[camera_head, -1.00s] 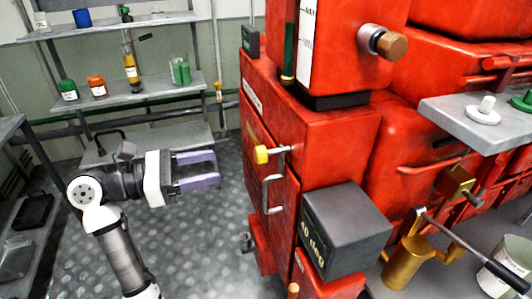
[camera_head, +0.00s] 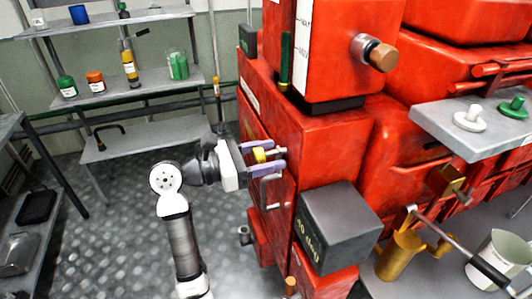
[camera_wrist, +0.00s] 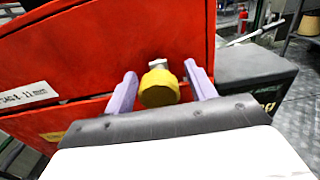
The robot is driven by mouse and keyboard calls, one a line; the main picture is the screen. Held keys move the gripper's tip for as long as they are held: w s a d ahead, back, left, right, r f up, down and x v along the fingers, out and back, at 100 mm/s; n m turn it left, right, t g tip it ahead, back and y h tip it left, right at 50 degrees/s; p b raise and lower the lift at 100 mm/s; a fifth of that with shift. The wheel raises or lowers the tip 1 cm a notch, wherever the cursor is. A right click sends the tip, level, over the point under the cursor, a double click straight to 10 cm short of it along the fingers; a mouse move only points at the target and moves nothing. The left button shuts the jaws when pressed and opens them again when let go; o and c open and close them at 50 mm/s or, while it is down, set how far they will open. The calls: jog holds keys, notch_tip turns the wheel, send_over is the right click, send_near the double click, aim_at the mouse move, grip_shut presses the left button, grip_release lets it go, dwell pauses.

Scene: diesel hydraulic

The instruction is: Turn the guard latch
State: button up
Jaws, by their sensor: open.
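The guard latch has a yellow knob (camera_head: 259,155) on a metal stem, on the side face of the red machine cabinet (camera_head: 318,140). My gripper (camera_head: 270,158) is open with its purple fingers on either side of the knob. In the wrist view the knob (camera_wrist: 159,87) sits between the two fingertips (camera_wrist: 161,88), with a visible gap to the right finger and a smaller one to the left. The metal stem (camera_wrist: 158,63) shows just beyond the knob. I cannot tell whether either finger touches it.
A dark grey box (camera_head: 340,225) juts out from the cabinet to the right of my gripper. A grey shelf unit (camera_head: 140,92) with jars stands at the back left. A grey ledge (camera_head: 455,130) and a brass pump (camera_head: 402,252) are at the right. Open floor lies left of the cabinet.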

jog(key=shift+c, duration=0.3)
jog(key=c, duration=0.9)
jog(key=shift+n, duration=0.3)
jog(key=n+b, duration=0.1)
jog(key=n, duration=0.2)
jog(key=shift+s+n, duration=0.1)
jog(key=shift+n, duration=0.3)
jog(key=n, duration=0.4)
jog(key=shift+r, duration=0.1)
jog(key=n+p, duration=0.1)
jog(key=n, duration=0.4)
jog(key=shift+r, duration=0.15)
jog(key=shift+n+p, duration=1.1)
jog(key=shift+n, duration=1.2)
